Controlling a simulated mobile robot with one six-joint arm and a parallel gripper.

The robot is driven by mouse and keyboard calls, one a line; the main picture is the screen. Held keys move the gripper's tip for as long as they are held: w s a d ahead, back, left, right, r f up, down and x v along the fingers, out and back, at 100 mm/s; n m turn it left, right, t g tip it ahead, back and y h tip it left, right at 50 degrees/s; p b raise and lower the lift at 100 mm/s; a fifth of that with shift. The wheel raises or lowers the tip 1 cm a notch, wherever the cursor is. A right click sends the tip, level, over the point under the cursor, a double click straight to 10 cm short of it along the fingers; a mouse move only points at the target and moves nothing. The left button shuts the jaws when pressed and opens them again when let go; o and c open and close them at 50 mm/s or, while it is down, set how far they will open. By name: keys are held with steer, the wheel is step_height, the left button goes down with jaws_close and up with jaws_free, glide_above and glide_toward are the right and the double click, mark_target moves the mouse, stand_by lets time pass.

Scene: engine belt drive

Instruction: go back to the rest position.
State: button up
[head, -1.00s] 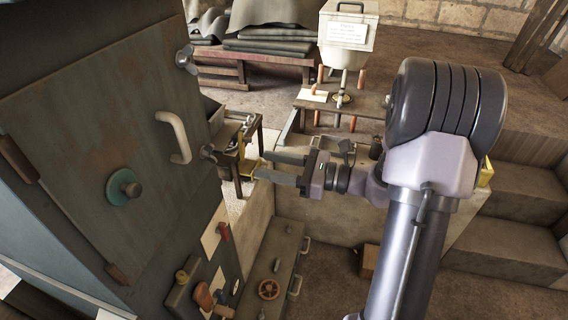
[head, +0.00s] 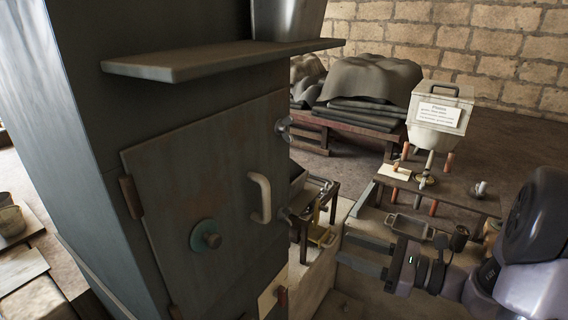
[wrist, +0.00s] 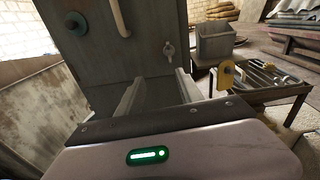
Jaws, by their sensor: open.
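My gripper (head: 346,250) is at the lower right of the head view, with its fingers pointing left toward the grey metal cabinet. Its two fingers stand apart with nothing between them. In the wrist view the open fingers (wrist: 157,88) point at the lower part of the cabinet front. My arm runs off the right edge of the head view.
The cabinet door (head: 215,180) is shut, with a pale handle (head: 260,197) and a round teal knob (head: 206,236). Folded dark sheets (head: 365,100) lie on a table behind. A metal rack (wrist: 262,80) stands right of my fingers.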

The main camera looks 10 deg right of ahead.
steer(key=s+a+f+n+g+h+b, duration=0.1)
steer(key=s+a+n+g+h, duration=0.1)
steer(key=s+a+n+g, duration=0.5)
steer(key=s+a+n+g+h+b, duration=0.1)
steer(key=s+a+n+g, duration=0.25)
steer(key=a, duration=0.55)
steer(key=s+d+n+t+h+b, duration=0.1)
steer(key=s+n+t+h+b, duration=0.1)
steer(key=s+n+t+h, duration=0.2)
steer(key=shift+s+d+r+n+h, duration=0.25)
steer(key=shift+s+n+h, duration=1.55)
steer(key=shift+n, duration=1.65)
steer(key=shift+w+t, duration=0.25)
